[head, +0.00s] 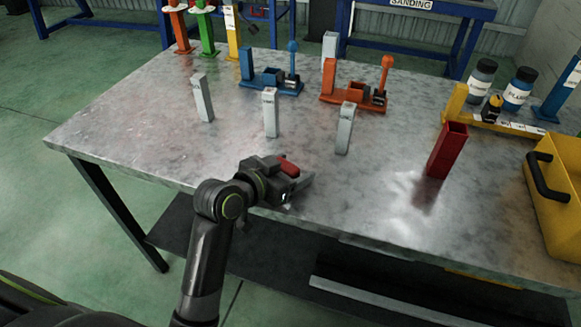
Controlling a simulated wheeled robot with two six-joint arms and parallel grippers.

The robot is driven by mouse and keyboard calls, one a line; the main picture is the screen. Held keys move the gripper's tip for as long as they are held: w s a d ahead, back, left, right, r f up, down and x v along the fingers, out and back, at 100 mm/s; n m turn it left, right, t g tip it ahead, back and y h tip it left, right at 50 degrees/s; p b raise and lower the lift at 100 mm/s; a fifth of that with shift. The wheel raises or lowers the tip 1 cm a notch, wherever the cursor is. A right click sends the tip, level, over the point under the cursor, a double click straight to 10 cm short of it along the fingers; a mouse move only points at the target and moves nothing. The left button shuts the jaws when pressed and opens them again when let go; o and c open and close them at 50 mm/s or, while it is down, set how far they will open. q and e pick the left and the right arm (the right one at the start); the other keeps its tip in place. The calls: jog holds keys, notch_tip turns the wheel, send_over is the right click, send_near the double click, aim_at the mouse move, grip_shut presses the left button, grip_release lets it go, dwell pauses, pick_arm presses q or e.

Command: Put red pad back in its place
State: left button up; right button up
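My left gripper (295,180) is above the front edge of the metal table (370,215), reaching in from the lower left. A small red piece, which looks like the red pad (288,166), shows between its fingers, and the gripper appears shut on it. The fingers partly hide the piece. A dark red upright box (446,150) stands on the table to the right, apart from the gripper. My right gripper is not in view.
Three grey upright blocks (202,98) (270,113) (345,128) stand mid-table. Behind them are a blue fixture (270,84) and an orange fixture (352,99). A yellow toolbox (558,190) and a yellow rack with bottles (484,118) are at right. The front table surface is mostly clear.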

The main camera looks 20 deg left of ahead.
pick_arm(q)
jog(key=shift+o, duration=1)
jog(key=shift+r, duration=0.25)
jog(key=shift+s+a, duration=0.15)
jog(key=shift+s, duration=0.2)
jog(key=p+v, duration=0.1)
jog(key=v, duration=0.7)
jog(key=shift+s+a+r, duration=0.1)
jog(key=shift+s+a, duration=0.05)
jog(key=shift+s+a+r+p, duration=0.2)
jog(key=shift+s+r+p, duration=0.1)
jog(key=shift+s+p, duration=0.25)
jog(key=shift+p+v, duration=0.6)
jog(key=shift+v, duration=0.15)
jog(key=shift+f, duration=0.1)
